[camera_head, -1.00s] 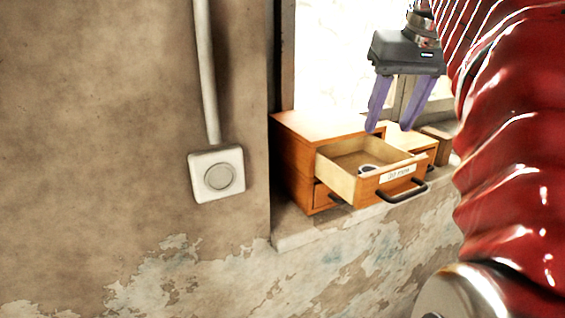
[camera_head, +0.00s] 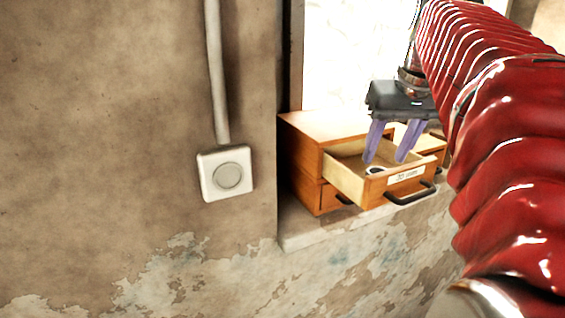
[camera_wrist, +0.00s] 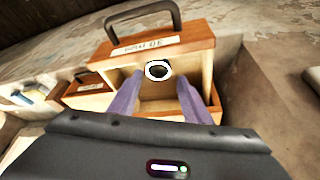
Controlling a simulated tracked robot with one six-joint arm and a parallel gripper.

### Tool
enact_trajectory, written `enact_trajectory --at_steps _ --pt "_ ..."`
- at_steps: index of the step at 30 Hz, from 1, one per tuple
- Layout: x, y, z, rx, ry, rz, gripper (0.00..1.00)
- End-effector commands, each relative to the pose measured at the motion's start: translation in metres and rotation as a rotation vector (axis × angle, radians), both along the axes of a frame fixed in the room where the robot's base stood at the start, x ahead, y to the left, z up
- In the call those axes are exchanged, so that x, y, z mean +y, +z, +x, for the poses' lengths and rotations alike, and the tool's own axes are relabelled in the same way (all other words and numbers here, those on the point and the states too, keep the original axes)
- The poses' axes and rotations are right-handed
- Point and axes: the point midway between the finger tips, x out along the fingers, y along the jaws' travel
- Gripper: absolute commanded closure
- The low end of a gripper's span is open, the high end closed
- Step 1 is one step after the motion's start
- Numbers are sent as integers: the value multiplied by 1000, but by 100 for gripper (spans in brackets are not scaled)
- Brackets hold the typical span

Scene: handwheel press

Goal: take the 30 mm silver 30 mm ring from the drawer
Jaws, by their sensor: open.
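The silver ring (camera_wrist: 158,70) lies in the open drawer (camera_wrist: 165,45), close to its front panel, seen in the wrist view as a bright ring with a dark hole. In the head view the ring (camera_head: 375,170) shows small on the drawer floor, partly hidden by the drawer front. My gripper (camera_head: 384,162) is open and empty, pointing down with its purple fingers over or just inside the drawer. In the wrist view the fingers (camera_wrist: 157,88) stand apart, and the ring appears beyond the tips, between their lines. I cannot tell the exact height of the tips above the ring.
The wooden cabinet (camera_head: 305,165) stands on a stone sill (camera_head: 300,236) by the bright window. The drawer has a dark handle (camera_head: 410,194) and a label. A second small drawer with light contents (camera_wrist: 38,92) shows left in the wrist view. A wall switch (camera_head: 227,174) is at left.

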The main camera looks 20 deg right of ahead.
Motion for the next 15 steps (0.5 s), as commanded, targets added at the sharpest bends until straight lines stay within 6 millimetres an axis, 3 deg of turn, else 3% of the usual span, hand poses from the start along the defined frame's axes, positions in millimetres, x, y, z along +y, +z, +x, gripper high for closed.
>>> enact_trajectory --at_steps 9,15 --pt "-8 -34 13 1 -1 2 56" --pt "-11 -46 17 1 -1 1 56"
